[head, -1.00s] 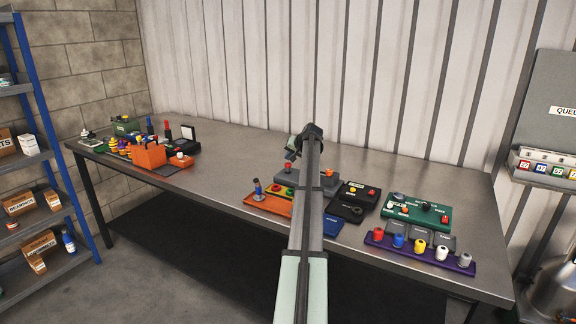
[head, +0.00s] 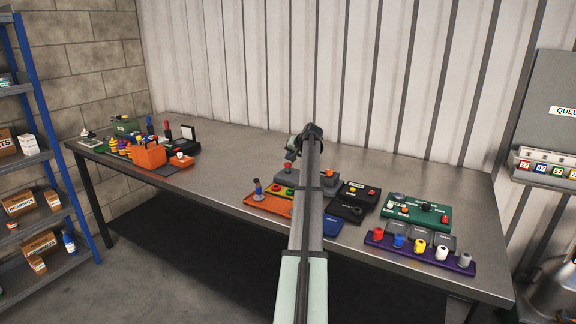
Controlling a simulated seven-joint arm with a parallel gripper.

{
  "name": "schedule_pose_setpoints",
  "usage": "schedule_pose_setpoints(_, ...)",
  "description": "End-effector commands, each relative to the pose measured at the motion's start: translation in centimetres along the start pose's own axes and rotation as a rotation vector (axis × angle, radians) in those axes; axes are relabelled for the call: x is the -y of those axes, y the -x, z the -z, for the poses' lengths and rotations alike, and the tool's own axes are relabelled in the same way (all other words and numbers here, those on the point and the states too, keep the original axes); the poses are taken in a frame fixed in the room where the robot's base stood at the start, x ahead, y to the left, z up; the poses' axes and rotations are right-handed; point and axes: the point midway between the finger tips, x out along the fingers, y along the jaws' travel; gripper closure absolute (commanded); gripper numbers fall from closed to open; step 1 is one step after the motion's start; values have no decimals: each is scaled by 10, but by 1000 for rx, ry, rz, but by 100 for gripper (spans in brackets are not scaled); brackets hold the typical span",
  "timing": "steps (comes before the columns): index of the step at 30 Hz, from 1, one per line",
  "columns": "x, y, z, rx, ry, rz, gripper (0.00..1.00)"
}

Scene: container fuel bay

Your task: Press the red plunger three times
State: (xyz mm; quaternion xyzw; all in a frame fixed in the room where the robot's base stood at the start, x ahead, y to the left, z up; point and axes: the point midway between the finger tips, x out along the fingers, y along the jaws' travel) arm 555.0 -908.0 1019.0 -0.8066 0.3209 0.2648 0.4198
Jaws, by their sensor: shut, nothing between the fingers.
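A red plunger (head: 288,164) stands on a long grey block (head: 313,181) at the middle of the workbench, partly behind my arm. A second, more orange knob (head: 329,172) stands on the right part of the same block. My gripper (head: 289,157) is small in the view, shut and empty, pointing down just above the red plunger. I cannot tell whether its fingertips touch the plunger. My arm hides the middle of the grey block.
In front lie an orange tray (head: 268,205), a blue plate (head: 333,226) and black boxes (head: 358,193). A green panel (head: 416,212) and a purple rack (head: 420,251) stand to the right. An orange caddy (head: 149,155) stands left. The bench between is clear.

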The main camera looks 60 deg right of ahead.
Motion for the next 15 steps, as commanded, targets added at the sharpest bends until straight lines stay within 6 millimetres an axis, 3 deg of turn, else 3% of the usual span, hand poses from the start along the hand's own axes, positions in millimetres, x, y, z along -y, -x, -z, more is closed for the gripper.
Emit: schedule_pose_setpoints(15, -4, -5, -4, 0, 0, 0, 100)
